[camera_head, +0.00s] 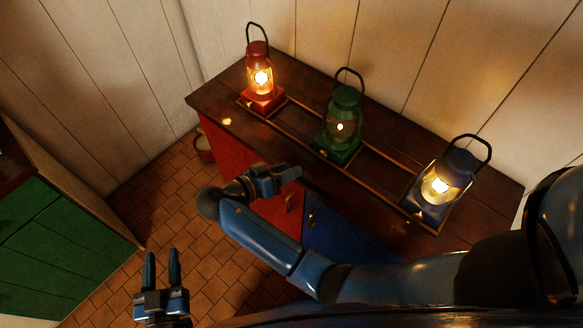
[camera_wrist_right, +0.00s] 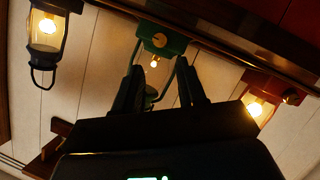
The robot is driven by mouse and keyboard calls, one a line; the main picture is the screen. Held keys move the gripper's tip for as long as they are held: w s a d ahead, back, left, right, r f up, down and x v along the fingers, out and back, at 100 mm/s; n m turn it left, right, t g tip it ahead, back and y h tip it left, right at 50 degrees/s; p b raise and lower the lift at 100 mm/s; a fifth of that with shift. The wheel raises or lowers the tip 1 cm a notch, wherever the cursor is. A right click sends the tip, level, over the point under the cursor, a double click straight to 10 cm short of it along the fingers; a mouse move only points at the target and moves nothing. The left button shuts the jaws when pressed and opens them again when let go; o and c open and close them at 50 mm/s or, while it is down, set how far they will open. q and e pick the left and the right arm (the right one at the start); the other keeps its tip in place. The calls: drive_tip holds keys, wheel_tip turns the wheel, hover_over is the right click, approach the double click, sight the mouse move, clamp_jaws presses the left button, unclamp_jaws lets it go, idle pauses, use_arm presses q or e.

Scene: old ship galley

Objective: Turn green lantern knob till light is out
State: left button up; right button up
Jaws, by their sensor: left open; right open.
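The green lantern (camera_head: 347,100) stands upright on the wooden counter between two other lanterns. Its light is on, with a smaller, dimmer glow than theirs. Its brass knob (camera_wrist_right: 159,40) shows on the green base in the right wrist view, which is upside down. My right gripper (camera_head: 284,178) is open and empty at the counter's front edge, to the left of and below the green lantern, apart from it. In the wrist view its fingers (camera_wrist_right: 161,77) point toward the green base. My left gripper (camera_head: 162,262) is open and empty over the tiled floor.
A lit red lantern (camera_head: 259,75) stands to the left and a lit dark blue lantern (camera_head: 447,177) to the right. A low wooden rail (camera_head: 380,170) runs along the counter (camera_head: 226,100). A plank wall rises behind. A green cabinet (camera_head: 60,240) is at far left.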

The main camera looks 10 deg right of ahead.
drive_tip(key=shift+m+t+y, duration=0.5)
drive_tip(key=shift+m+t, duration=0.1)
drive_tip(key=shift+t, duration=0.2)
drive_tip(key=s+d+f+b, duration=0.1)
drive_tip(key=f+b, duration=0.1)
drive_tip(key=s+d+f+b, duration=0.1)
drive_tip(key=f+b, duration=0.1)
drive_tip(key=s+d+f+b, duration=0.1)
drive_tip(key=f+b, duration=0.1)
drive_tip(key=shift+s+f, duration=0.15)
drive_tip(key=shift+s, duration=0.2)
drive_tip(key=m+t+y+b, duration=0.2)
drive_tip(key=m+t+y, duration=0.15)
drive_tip(key=m, duration=0.45)
approach(322, 156)
drive_tip(key=shift+h, duration=0.35)
drive_tip(key=x, duration=0.4)
drive_tip(key=p+x, duration=0.1)
drive_tip(key=x, duration=0.3)
drive_tip(key=shift+w+a+f, duration=0.1)
drive_tip(key=shift+a+f, duration=0.05)
drive_tip(key=shift+f, duration=0.1)
clamp_jaws()
